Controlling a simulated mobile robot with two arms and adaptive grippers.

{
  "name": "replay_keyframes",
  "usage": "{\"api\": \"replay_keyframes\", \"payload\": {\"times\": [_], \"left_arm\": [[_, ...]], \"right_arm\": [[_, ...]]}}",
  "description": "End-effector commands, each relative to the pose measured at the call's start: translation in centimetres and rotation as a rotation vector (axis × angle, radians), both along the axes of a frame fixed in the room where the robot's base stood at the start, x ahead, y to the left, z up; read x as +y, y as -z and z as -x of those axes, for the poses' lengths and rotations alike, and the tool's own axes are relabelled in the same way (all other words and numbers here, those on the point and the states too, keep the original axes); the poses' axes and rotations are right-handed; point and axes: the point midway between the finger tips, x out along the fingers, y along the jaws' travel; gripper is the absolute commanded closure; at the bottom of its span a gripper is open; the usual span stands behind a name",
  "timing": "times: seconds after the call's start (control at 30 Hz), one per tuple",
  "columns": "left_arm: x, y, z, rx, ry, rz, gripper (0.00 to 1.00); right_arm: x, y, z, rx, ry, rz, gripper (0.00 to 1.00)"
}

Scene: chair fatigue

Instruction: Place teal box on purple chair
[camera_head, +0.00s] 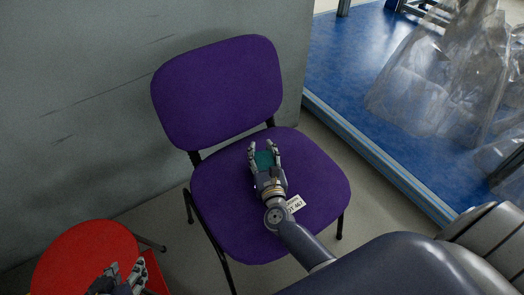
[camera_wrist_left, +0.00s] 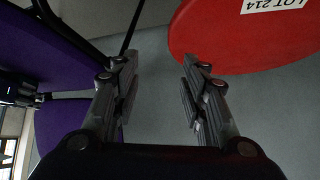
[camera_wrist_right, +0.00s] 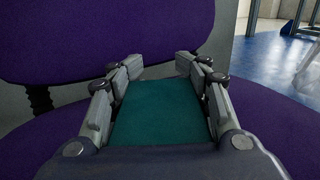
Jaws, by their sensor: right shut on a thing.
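The purple chair (camera_head: 315,165) stands against the grey wall, its seat facing up and its backrest behind. The teal box (camera_head: 264,159) is between the fingers of my right gripper (camera_head: 264,150), over the middle of the seat. In the right wrist view the teal box (camera_wrist_right: 160,112) fills the space between the fingers, with the backrest beyond. I cannot tell whether the box touches the seat. My left gripper (camera_head: 118,274) is low at the left, by the red chair. In the left wrist view it (camera_wrist_left: 158,85) is open and empty, with grey floor between the fingers.
A red chair (camera_head: 85,255) stands at the lower left. A white label (camera_head: 295,204) lies on the purple seat beside my right wrist. A blue platform (camera_head: 345,70) with clear plastic sheeting (camera_head: 440,80) is at the right. Bare seat surrounds the box.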

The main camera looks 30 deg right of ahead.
Motion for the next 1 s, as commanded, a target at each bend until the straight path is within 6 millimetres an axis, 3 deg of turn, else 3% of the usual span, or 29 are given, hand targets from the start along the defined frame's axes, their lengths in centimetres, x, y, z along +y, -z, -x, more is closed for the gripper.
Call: {"api": "replay_keyframes", "payload": {"times": [0.13, 0.17, 0.27, 0.73, 1.0], "left_arm": [[-0.1, -0.2, -0.4, -0.020, 0.001, 0.005, 0.60], [-0.2, -0.3, -0.4, -0.024, 0.001, 0.005, 0.60], [-0.1, -0.3, -0.4, -0.023, 0.001, 0.005, 0.60], [0.0, 0.0, 0.2, 0.013, 0.000, -0.002, 0.60], [0.5, 0.8, 1.5, 0.079, -0.005, -0.016, 0.60]], "right_arm": [[0.0, 0.1, 0.0, -0.001, 0.000, -0.001, 0.88], [0.0, 0.1, 0.0, 0.000, 0.000, 0.000, 0.55], [0.0, 0.1, 0.0, 0.000, 0.000, 0.000, 0.36], [0.1, -0.1, 0.2, 0.001, 0.000, 0.000, 0.36], [1.4, 0.0, 5.5, 0.004, -0.001, 0.000, 0.36]]}}
